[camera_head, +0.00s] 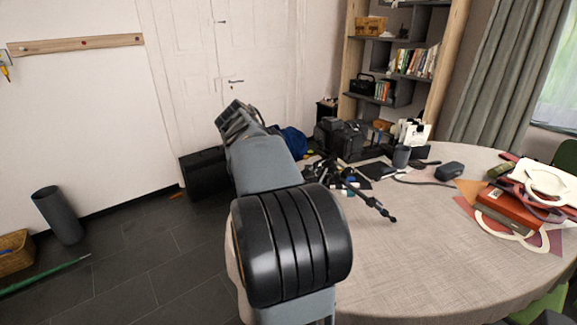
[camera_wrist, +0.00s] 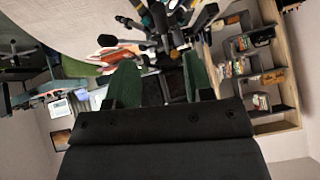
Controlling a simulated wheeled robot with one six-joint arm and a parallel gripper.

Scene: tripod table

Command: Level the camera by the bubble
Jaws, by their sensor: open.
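A small black tripod (camera_head: 348,180) stands on the table, its legs spread and one reaching toward the front right. A bulky black object, possibly the camera (camera_head: 340,135), shows just behind it; I cannot tell whether it is mounted. No bubble level can be made out. My gripper (camera_head: 237,112) is up and to the left of the tripod in the head view, apart from it. In the wrist view my gripper (camera_wrist: 161,80) is open with two green fingers and nothing held between them. Dark tripod parts (camera_wrist: 175,28) show beyond the fingertips, near the top.
The round table (camera_head: 440,255) has clear cloth at its front. A red box (camera_head: 508,208) with papers lies at the right. A bookshelf (camera_head: 358,60) stands at the back.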

